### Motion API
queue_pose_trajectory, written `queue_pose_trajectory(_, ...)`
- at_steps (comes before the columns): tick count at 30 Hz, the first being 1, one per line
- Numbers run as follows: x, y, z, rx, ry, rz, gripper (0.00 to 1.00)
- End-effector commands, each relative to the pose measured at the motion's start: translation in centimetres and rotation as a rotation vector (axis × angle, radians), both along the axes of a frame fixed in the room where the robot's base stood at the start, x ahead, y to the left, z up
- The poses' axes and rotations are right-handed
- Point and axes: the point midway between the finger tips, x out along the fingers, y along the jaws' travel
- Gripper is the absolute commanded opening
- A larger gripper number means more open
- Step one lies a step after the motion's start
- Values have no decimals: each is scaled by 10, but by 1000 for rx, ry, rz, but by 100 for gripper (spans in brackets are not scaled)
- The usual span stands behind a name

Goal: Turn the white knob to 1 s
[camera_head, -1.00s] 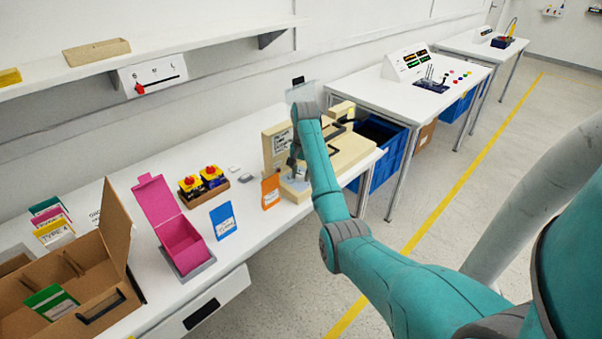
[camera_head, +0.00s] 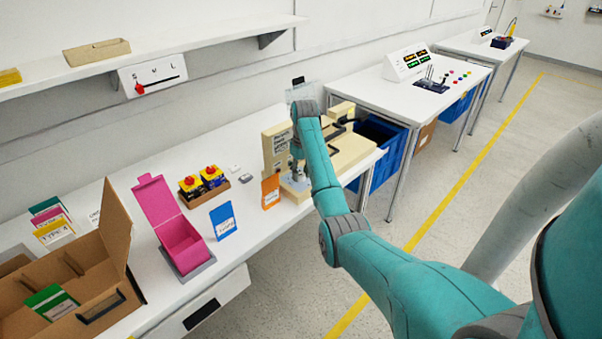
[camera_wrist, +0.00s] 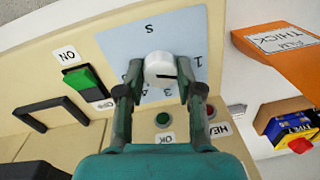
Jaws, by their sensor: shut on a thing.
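The white knob (camera_wrist: 160,68) sits on a pale blue dial plate (camera_wrist: 118,42) in the wrist view. The plate carries an S at the top, a 1 at the right and further digits below the knob. In the head view the beige machine (camera_head: 352,152) stands at the table's right end, and my arm hides the knob there.
Near the dial are a green ON switch (camera_wrist: 85,84), a black handle (camera_wrist: 58,112), and green (camera_wrist: 162,119) and red (camera_wrist: 211,111) buttons. An orange film box (camera_head: 270,191), a blue card (camera_head: 222,220) and a pink box (camera_head: 178,240) stand left of the machine.

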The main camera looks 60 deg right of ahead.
Motion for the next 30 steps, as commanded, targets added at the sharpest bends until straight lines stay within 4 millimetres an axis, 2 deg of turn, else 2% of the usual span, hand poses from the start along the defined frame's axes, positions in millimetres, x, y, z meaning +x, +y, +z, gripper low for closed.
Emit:
queue_pose_trajectory(12,0,0,-1,1,2,203,1)
queue_pose_trajectory(29,0,0,-1,0,1,236,1)
queue_pose_trajectory(30,0,0,-1,0,1,236,38)
